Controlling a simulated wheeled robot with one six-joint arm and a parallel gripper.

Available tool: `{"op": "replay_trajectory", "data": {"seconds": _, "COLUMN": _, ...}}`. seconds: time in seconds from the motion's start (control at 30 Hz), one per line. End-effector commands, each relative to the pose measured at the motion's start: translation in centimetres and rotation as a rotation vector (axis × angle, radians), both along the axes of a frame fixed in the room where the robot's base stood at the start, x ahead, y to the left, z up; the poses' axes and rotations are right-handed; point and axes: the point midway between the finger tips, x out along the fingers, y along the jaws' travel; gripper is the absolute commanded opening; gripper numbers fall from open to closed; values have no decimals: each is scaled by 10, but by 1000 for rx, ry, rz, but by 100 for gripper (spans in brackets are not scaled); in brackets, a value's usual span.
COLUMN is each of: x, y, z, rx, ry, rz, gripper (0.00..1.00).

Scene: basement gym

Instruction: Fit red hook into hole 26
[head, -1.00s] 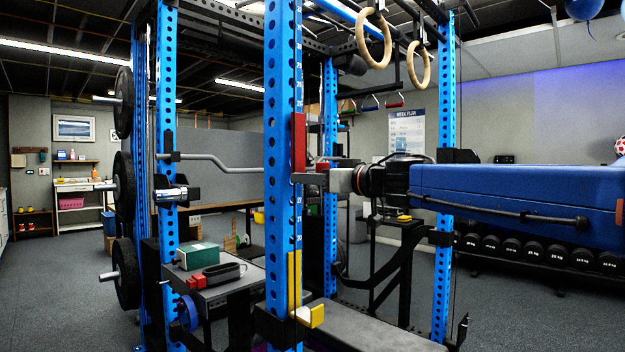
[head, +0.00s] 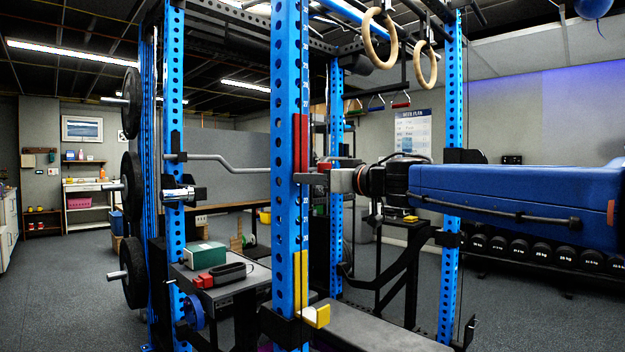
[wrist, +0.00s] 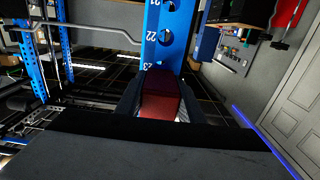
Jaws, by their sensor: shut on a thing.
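The red hook (head: 300,142) stands upright as a narrow red strip at the right side of the near blue upright (head: 282,215) in the head view. My gripper (head: 306,178) is shut on its lower part, reaching in from the right. In the wrist view the red hook (wrist: 160,103) sits between my gripper's fingers (wrist: 160,98), in front of the blue upright (wrist: 166,35). Labels 21, 22 and 23 show there, 23 closest to the hook. I cannot make out hole 26 or tell whether the hook touches the upright.
A yellow hook (head: 318,316) sits lower on the same upright. A bench pad (head: 375,328) lies below my arm. A side table (head: 235,282) holds a green box (head: 205,255) and a black tray. A bent bar (head: 230,165) crosses behind the upright.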

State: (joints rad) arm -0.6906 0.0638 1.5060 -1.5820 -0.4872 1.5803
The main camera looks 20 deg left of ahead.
Motion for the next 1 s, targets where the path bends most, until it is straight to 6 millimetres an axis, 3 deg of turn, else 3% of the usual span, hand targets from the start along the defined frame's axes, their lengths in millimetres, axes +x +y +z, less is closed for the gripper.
{"op": "replay_trajectory", "data": {"seconds": 0.13, "x": 0, "y": 1, "z": 2, "rx": 1, "ry": -2, "rz": 0, "gripper": 0}}
{"op": "replay_trajectory", "data": {"seconds": 0.17, "x": 0, "y": 0, "z": 2, "rx": 1, "ry": -2, "rz": 0, "gripper": 41}}
{"op": "replay_trajectory", "data": {"seconds": 0.23, "x": 0, "y": 0, "z": 1, "rx": 2, "ry": -1, "rz": 0, "gripper": 56}}
{"op": "replay_trajectory", "data": {"seconds": 0.67, "x": -3, "y": -7, "z": 0, "rx": 0, "ry": 0, "rz": -1, "gripper": 56}}
{"op": "replay_trajectory", "data": {"seconds": 1.0, "x": -25, "y": -62, "z": 1, "rx": 1, "ry": -1, "rz": -2, "gripper": 56}}
